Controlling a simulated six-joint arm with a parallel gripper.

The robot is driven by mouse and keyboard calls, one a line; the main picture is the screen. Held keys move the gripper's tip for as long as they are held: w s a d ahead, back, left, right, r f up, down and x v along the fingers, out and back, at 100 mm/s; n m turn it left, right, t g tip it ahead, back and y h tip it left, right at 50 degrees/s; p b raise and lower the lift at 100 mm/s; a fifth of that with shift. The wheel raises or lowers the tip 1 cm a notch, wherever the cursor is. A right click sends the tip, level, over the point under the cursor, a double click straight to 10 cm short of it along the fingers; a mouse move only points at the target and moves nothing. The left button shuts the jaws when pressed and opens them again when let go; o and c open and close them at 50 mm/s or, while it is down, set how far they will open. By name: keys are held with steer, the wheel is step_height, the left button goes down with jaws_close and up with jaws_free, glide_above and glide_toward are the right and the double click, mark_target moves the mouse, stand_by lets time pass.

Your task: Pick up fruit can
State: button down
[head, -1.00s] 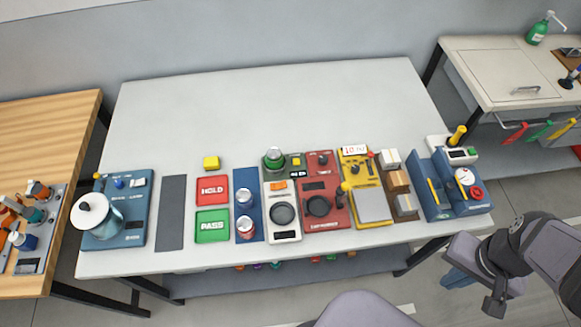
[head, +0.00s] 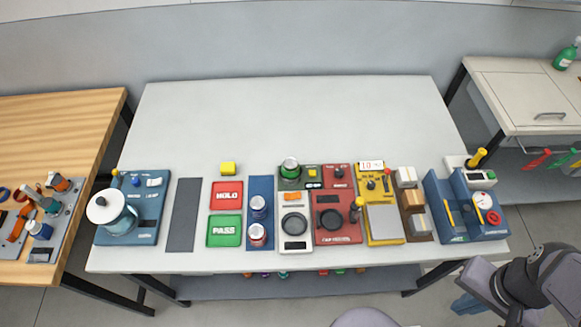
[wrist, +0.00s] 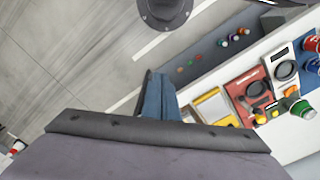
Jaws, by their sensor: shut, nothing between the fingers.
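Two small cans stand on the blue mat (head: 261,185): an upper can (head: 258,206) and a lower can with red on it (head: 257,235). A third can with a green side (head: 290,168) stands on the green device behind the white scale. The labels are too small to tell which is the fruit can. The cans also show at the right edge of the wrist view, among them the green one (wrist: 302,108). My gripper (head: 467,305) is off the table's front right corner, far from the cans. Its blue fingers (wrist: 158,95) are shut and empty.
The white table (head: 300,115) is clear across its back half. Red HOLD (head: 227,194) and green PASS (head: 225,230) trays lie left of the blue mat. Devices in red, yellow and blue (head: 466,205) fill the front right.

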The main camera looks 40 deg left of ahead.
steer(key=c, duration=2.5)
jaws_free()
steer(key=o, duration=1.7)
steer(key=w+a+f+n+t+b, duration=0.2)
steer(key=w+a+f+n+b, duration=0.15)
steer(key=w+a+b, duration=0.7)
steer(key=n+t+y+b, duration=0.1)
steer(key=n+y+b, duration=0.55)
steer(key=b, duration=1.55)
glide_above(292, 165)
steer(key=s+d, duration=0.2)
step_height(292, 165, down, 4)
steer(key=f+n+h, duration=0.1)
steer(key=h, duration=0.1)
steer(key=shift+y, duration=0.25)
steer(key=shift+d+x, duration=0.15)
steer(key=shift+x, duration=1.5)
steer(key=shift+d+x, duration=0.15)
steer(key=shift+x, duration=1.55)
